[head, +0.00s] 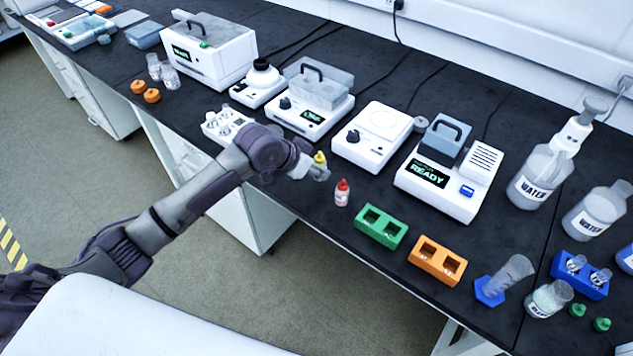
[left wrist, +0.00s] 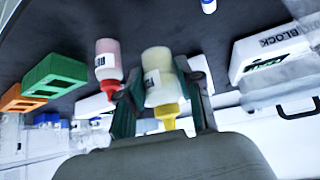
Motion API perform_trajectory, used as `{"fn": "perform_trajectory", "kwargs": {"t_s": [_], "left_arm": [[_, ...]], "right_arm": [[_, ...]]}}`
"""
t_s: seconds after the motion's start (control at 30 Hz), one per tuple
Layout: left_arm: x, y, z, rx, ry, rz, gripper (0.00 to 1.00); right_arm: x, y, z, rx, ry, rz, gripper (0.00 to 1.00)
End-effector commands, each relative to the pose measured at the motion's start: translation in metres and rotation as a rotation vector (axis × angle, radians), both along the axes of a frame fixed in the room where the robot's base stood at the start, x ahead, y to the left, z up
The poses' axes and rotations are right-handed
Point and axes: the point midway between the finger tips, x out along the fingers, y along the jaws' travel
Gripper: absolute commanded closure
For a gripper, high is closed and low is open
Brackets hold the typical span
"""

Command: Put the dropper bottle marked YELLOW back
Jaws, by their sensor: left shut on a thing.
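The dropper bottle with the yellow cap (head: 320,159) is held upright at the end of my left arm in the head view. In the left wrist view the yellow bottle (left wrist: 158,76) sits between the two fingers of my left gripper (left wrist: 163,100), which is shut on it. My left gripper (head: 312,171) is above the dark bench, near its front edge. I cannot tell whether the bottle's base touches the bench. A red-capped dropper bottle (head: 342,193) stands just to the right; it also shows in the left wrist view (left wrist: 108,60). My right gripper is not in view.
A green two-hole block (head: 381,228) and an orange one (head: 437,262) lie to the right along the front edge. A white rack (head: 224,122) stands left, partly behind my arm. White instruments, including a READY one (head: 450,178), line the bench behind.

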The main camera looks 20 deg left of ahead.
Motion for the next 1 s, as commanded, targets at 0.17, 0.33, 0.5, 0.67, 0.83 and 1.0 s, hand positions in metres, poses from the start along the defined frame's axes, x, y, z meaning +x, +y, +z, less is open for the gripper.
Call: {"fn": "perform_trajectory", "kwargs": {"t_s": [0.17, 0.33, 0.5, 0.67, 0.83, 1.0], "left_arm": [[0.0, 0.0, -0.014, -0.001, 0.0, 0.001, 0.7], [0.0, 0.0, -0.037, 0.0, 0.001, 0.001, 0.7], [0.0, 0.0, -0.046, 0.0, -0.002, 0.001, 0.7], [0.0, 0.0, -0.046, 0.001, -0.002, 0.001, 0.7], [0.0, 0.0, -0.048, 0.001, -0.002, 0.001, 0.55], [0.0, 0.0, -0.048, 0.0, -0.001, 0.001, 0.4]], "right_arm": [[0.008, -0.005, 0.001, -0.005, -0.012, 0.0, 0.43], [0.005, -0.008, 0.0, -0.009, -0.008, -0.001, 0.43], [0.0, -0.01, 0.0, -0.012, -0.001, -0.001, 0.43], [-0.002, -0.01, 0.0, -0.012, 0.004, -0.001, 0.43], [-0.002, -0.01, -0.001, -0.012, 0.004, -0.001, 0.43], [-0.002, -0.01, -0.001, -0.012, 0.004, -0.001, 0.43]]}}
